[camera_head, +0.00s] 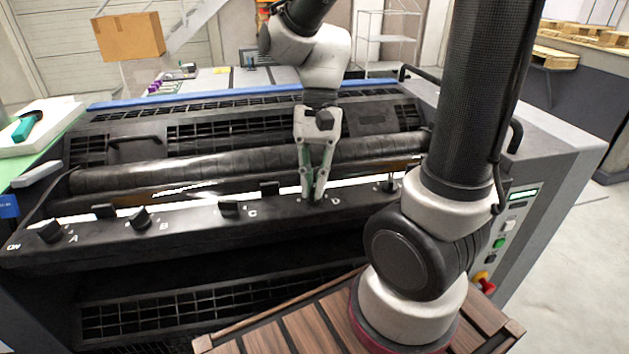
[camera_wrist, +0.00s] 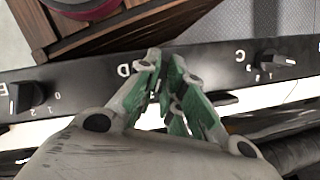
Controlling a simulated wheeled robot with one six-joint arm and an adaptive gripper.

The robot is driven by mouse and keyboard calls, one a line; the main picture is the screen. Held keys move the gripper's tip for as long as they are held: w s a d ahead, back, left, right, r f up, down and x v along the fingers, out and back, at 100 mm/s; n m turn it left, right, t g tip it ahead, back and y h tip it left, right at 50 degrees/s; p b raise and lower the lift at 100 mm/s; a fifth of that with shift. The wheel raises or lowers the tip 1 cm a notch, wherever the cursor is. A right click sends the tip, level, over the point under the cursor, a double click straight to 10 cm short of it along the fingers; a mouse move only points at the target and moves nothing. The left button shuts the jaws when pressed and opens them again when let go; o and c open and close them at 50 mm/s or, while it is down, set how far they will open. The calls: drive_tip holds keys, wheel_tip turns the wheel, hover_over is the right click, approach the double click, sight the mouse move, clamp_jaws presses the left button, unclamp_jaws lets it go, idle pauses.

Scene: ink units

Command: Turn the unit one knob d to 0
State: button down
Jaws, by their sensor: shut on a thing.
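The unit one panel (camera_head: 180,235) is a black bar with a row of black knobs marked by white letters. My gripper (camera_head: 313,196) points down at the panel just left of the letter D (camera_head: 336,201). In the wrist view my gripper (camera_wrist: 167,62) has its green-padded fingers close together beside the letter D (camera_wrist: 123,70). It is shut on knob d, which the fingers hide almost fully. The angle of knob d and its number marks cannot be read.
Knob C (camera_head: 230,208) and knob E (camera_head: 388,186) stand on either side; they also show in the wrist view as knob C (camera_wrist: 272,60) and knob E (camera_wrist: 28,95). Knob B (camera_head: 139,218) and knob A (camera_head: 52,230) are further left. A roller (camera_head: 200,172) lies behind.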

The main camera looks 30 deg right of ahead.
drive_tip(key=n+h, duration=0.1)
drive_tip(key=n, duration=0.1)
drive_tip(key=n+g+h, duration=0.1)
drive_tip(key=n, duration=0.2)
drive_tip(key=shift+s+a+f, duration=0.1)
drive_tip(key=shift+a, duration=0.05)
drive_tip(key=n, duration=0.2)
drive_tip(key=n+h, duration=0.1)
drive_tip(key=n, duration=0.2)
drive_tip(key=shift+a+h, duration=0.1)
drive_tip(key=shift+h, duration=0.2)
drive_tip(key=n+h, duration=0.1)
drive_tip(key=n, duration=0.3)
drive_tip(key=shift+s+a+t+h, duration=0.1)
drive_tip(key=shift+t+h, duration=0.2)
drive_tip(key=shift+h, duration=0.1)
drive_tip(key=shift+n+t+h, duration=0.35)
drive_tip(key=shift+n, duration=1.05)
drive_tip(key=shift+n+t+h, duration=0.35)
drive_tip(key=shift+n, duration=1.05)
drive_tip(key=shift+s, duration=0.1)
drive_tip(key=c, duration=1.5)
unclamp_jaws()
drive_tip(key=shift+c, duration=0.2)
